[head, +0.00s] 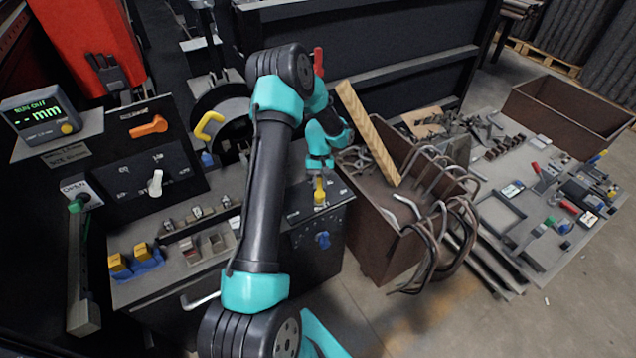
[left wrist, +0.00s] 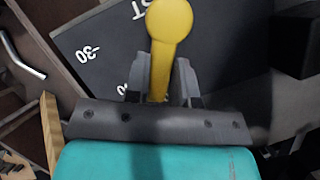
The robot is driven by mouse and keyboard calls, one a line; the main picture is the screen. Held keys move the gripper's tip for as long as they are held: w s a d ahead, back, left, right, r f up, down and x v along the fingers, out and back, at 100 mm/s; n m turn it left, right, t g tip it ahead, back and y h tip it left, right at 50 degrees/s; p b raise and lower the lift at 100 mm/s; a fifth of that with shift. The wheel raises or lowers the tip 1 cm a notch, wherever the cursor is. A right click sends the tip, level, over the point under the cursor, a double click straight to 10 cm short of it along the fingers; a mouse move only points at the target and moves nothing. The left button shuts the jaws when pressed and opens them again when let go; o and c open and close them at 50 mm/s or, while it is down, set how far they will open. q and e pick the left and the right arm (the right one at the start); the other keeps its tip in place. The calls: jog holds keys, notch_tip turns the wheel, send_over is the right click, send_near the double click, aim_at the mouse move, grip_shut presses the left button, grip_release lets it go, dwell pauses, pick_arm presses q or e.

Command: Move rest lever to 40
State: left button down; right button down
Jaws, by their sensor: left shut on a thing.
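The rest lever is yellow with a round knob (left wrist: 170,20). In the head view the yellow lever (head: 320,192) stands on the dark panel at the right end of the bench. My left gripper (head: 319,168) reaches it from above. In the left wrist view my left gripper (left wrist: 163,82) has one finger on each side of the lever's shaft and is shut on it. A white "-30" mark (left wrist: 89,54) shows left of the lever. Part of another white mark shows beside the left finger, and partial letters ending in "T" lie near the knob. The 40 mark is not visible. My right gripper is not in view.
A brown bin (head: 385,225) with bent metal bars and a wooden plank (head: 368,133) stands close to the right of the panel. A blue knob (head: 323,240) sits on the panel's front face. A yellow handle (head: 208,126) and an orange lever (head: 149,127) are further left.

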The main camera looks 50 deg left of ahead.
pick_arm(q)
jog(key=shift+w+d+m+g+y, duration=0.2)
jog(key=shift+w+d+m+y, duration=0.15)
jog(key=shift+m, duration=0.75)
jog(key=shift+w+d+m+g+y, duration=0.2)
jog(key=shift+d+m+y, duration=0.25)
jog(key=shift+m, duration=0.65)
jog(key=c, duration=1)
grip_release()
jog(key=shift+o, duration=0.2)
jog(key=shift+a+r, duration=0.1)
jog(key=v, duration=1.7)
jog(key=shift+w, duration=0.1)
